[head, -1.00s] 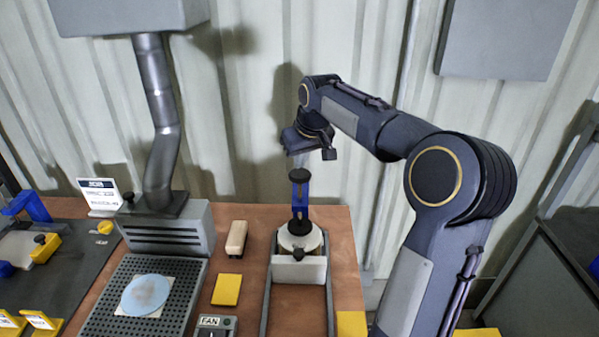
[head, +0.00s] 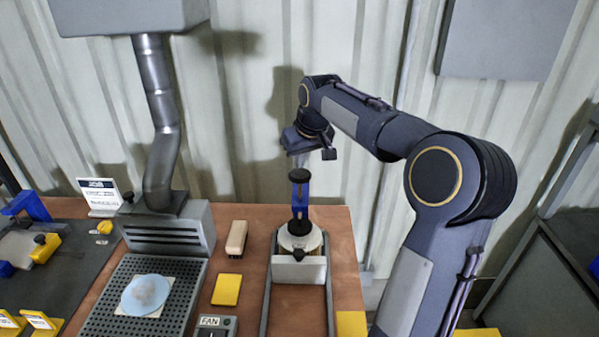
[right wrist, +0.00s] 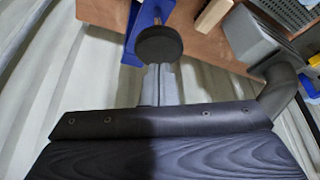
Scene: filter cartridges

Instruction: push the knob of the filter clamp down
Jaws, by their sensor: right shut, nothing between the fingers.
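The filter clamp (head: 299,195) is a blue upright arm with a black round knob (head: 299,175) on top. It stands over a white round piece with a black disc on it, in a grey holder (head: 299,269) on the bench. The knob also shows in the right wrist view (right wrist: 160,46), with part of the blue arm beside it. My right gripper (head: 302,160) is just above and behind the knob, shut and empty. In the right wrist view its grey fingers (right wrist: 160,84) end close to the knob; I cannot tell whether they touch it. My left gripper is not in view.
A grey fume unit (head: 165,232) with a pipe and a perforated tray (head: 105,290) stands left on the brown bench. A tan block (head: 236,238), a yellow pad (head: 226,290) and a FAN switch box (head: 216,324) lie between. A corrugated wall (head: 240,120) is behind.

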